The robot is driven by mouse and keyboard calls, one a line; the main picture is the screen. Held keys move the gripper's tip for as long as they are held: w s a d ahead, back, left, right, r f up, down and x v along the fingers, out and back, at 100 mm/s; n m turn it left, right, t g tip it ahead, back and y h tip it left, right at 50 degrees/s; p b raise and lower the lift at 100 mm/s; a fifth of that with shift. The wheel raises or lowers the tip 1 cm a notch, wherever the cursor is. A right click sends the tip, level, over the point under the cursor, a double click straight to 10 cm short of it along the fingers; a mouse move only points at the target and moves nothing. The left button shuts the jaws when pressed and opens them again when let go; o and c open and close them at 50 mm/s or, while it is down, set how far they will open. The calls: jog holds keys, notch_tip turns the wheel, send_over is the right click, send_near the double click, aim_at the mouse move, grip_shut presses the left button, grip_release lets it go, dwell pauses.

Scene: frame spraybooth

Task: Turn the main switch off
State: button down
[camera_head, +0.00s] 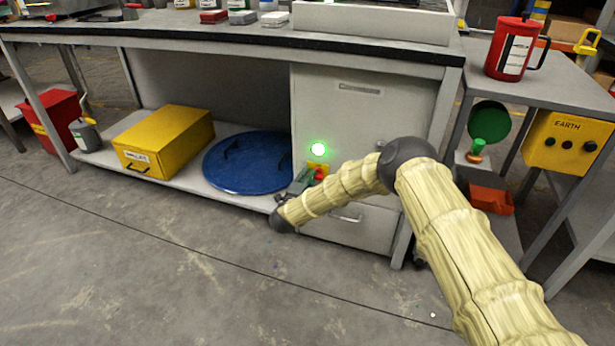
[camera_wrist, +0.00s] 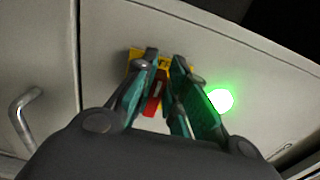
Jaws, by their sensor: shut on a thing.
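The main switch has a red handle (camera_wrist: 153,95) on a yellow plate (camera_wrist: 134,62), fixed to the grey cabinet front. In the head view the red handle (camera_head: 320,174) shows at the tip of my gripper (camera_head: 305,181), under a lit green lamp (camera_head: 318,149). In the wrist view my gripper (camera_wrist: 165,60) has its teal fingers on either side of the handle and is shut on it. The fingers hide part of the handle and plate. The green lamp (camera_wrist: 221,100) glows right of the fingers.
The cabinet (camera_head: 345,115) has a drawer handle (camera_wrist: 24,120). Left of it, a blue round lid (camera_head: 247,165) and a yellow box (camera_head: 165,140) rest on the low shelf. The front floor is clear.

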jog(key=shift+f, duration=0.1)
jog(key=c, duration=1.4)
grip_release()
jog(key=shift+c, duration=0.2)
jog(key=v, duration=1.2)
